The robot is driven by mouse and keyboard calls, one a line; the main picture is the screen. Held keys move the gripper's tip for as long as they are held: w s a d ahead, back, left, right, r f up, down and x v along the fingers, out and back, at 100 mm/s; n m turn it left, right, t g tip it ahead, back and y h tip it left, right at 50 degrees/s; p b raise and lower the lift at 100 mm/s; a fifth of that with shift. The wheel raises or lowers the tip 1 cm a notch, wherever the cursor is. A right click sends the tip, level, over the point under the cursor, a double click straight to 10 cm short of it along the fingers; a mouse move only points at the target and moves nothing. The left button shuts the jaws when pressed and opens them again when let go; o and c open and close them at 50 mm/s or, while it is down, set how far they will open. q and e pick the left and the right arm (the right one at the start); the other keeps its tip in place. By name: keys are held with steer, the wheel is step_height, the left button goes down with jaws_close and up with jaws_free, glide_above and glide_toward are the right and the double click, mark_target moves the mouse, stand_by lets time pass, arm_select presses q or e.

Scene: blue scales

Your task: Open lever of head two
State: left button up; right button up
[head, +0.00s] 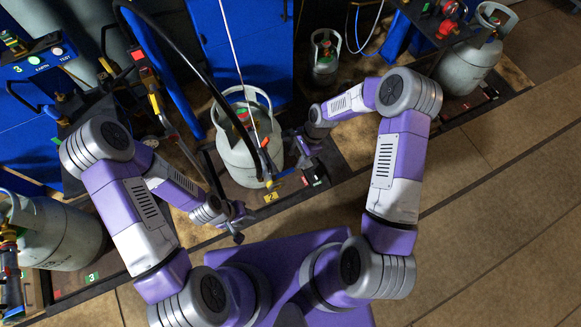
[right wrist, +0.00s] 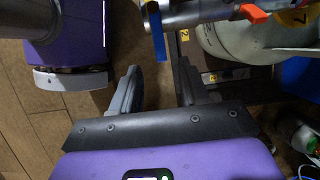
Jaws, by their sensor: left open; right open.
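A grey gas cylinder (head: 236,160) with a collar handle stands in the middle of the head view, with a yellow number 2 label (head: 270,197) in front of it. A black hose with a filling head (head: 264,160) hangs over this cylinder. In the right wrist view a metal head (right wrist: 200,12) with an orange-red part (right wrist: 253,13) and a blue lever-like part (right wrist: 155,32) shows at the top. My right gripper (head: 304,150) is open beside the cylinder's right side; its empty fingers (right wrist: 158,68) point toward the blue part. My left gripper (head: 238,222) is open, low left of the cylinder.
Another cylinder (head: 467,65) stands at the upper right, and a small one (head: 325,58) at the back. Blue cabinets (head: 240,45) stand behind. The tiled floor (head: 500,220) at right is clear.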

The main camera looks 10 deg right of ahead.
mark_target(288, 171)
steer(key=b+x, duration=0.2)
steer(key=x, duration=0.5)
steer(key=shift+f, duration=0.1)
steer(key=shift+c, duration=0.2)
jaws_close()
